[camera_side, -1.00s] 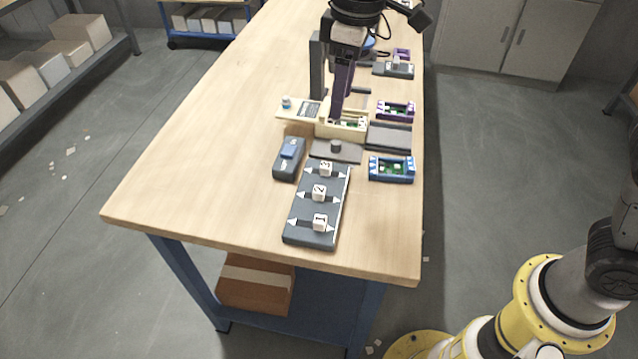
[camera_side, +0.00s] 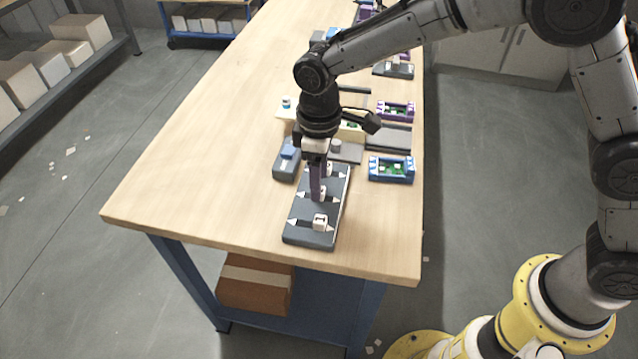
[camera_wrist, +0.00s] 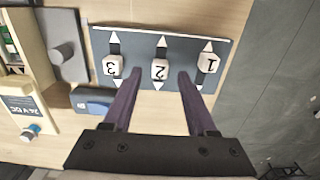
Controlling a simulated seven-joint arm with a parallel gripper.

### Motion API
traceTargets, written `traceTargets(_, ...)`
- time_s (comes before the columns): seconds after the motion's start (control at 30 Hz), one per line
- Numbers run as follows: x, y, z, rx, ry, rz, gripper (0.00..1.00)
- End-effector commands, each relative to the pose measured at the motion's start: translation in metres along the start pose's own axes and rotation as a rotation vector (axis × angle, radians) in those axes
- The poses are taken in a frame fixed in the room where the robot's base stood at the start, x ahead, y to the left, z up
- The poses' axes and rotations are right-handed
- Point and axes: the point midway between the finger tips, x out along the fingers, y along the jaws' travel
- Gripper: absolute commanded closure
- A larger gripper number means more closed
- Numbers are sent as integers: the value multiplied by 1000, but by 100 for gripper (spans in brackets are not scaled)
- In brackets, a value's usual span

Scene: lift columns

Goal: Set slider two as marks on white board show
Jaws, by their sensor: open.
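The dark slider panel (camera_side: 300,236) lies near the table's front edge, with three white numbered knobs on tracks ending in white arrows. Slider two (camera_wrist: 160,68) is the middle knob and sits near the middle of its track. Slider three (camera_wrist: 115,66) and slider one (camera_wrist: 207,64) flank it. My gripper (camera_wrist: 158,74) is open, pointing down over the panel, its purple fingers on either side of slider two with gaps. In the side view, my gripper (camera_side: 317,194) partly hides slider two. I cannot make out a white board with marks.
A grey block with a blue top (camera_side: 287,160) stands just left of the panel. A blue-framed circuit box (camera_side: 391,169) is at its right. A grey plate with a round knob (camera_wrist: 66,52) and a cream box lie beyond. The table's left side is clear.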

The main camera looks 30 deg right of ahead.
Motion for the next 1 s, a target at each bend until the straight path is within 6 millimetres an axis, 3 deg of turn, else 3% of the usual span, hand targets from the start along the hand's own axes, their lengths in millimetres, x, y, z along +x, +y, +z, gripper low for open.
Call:
traceTargets(0.2,21,0,0,0,-1,0,43)
traceTargets(0.57,25,0,0,0,0,0,44)
traceTargets(0.87,24,0,0,0,0,0,98)
traceTargets(1.0,24,0,0,0,0,0,100)
